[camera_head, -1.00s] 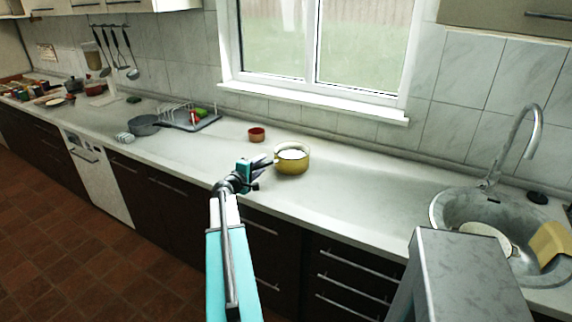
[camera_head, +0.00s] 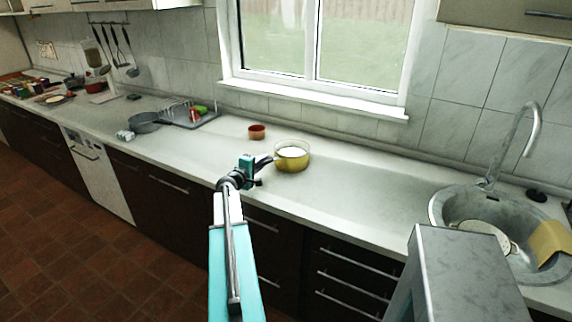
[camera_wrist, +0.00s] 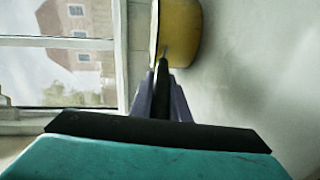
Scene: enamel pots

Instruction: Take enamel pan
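The enamel pan (camera_head: 292,162) is yellow outside with a pale inside, and it stands upright on the counter below the window. My gripper (camera_head: 268,161) reaches it from the left side in the head view. In the wrist view the yellow pan (camera_wrist: 182,35) is at the top middle, partly cut off by the frame. The dark fingers of my gripper (camera_wrist: 163,65) come together at the pan's near side and look shut on a thin part of it, perhaps a handle. The exact contact is small and hard to see.
A small red bowl (camera_head: 256,132) stands just behind and left of the pan. A dish rack (camera_head: 192,118) and a grey pot (camera_head: 145,122) are farther left. A sink (camera_head: 450,205) with a tall faucet (camera_head: 517,140) is at the right. The counter right of the pan is clear.

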